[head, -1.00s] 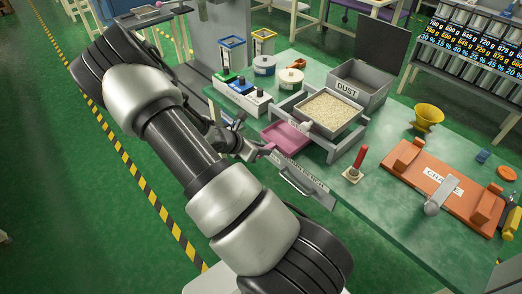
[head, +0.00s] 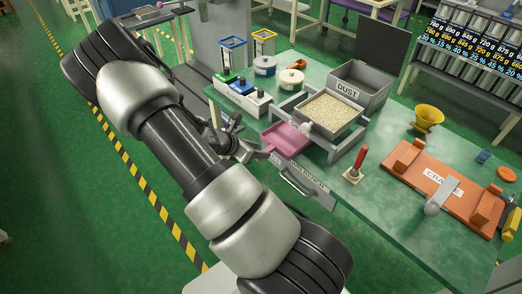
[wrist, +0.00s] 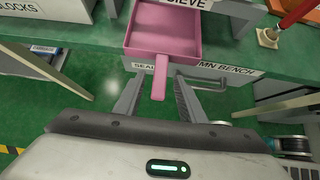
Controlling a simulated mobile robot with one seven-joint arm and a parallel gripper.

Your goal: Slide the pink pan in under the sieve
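The pink pan (head: 288,141) lies flat at the bench edge, at the front left of the grey sieve stand (head: 346,148). Most of its tray is in the open; its far side is against or just inside the stand, I cannot tell which. The sieve (head: 330,114) above holds pale grains. In the wrist view the pan (wrist: 165,32) has its handle (wrist: 160,78) pointing at me, past the bench edge. My gripper (wrist: 157,88) is open, one finger on each side of the handle, with gaps visible. In the head view my gripper (head: 257,153) is partly hidden.
A grey DUST box (head: 358,87) stands behind the sieve. A white block holder (head: 242,96) is left of the pan. A red-handled tool (head: 359,163) stands right of the stand. An orange cradle (head: 440,182) lies farther right. A drawer handle (head: 297,182) is below the bench edge.

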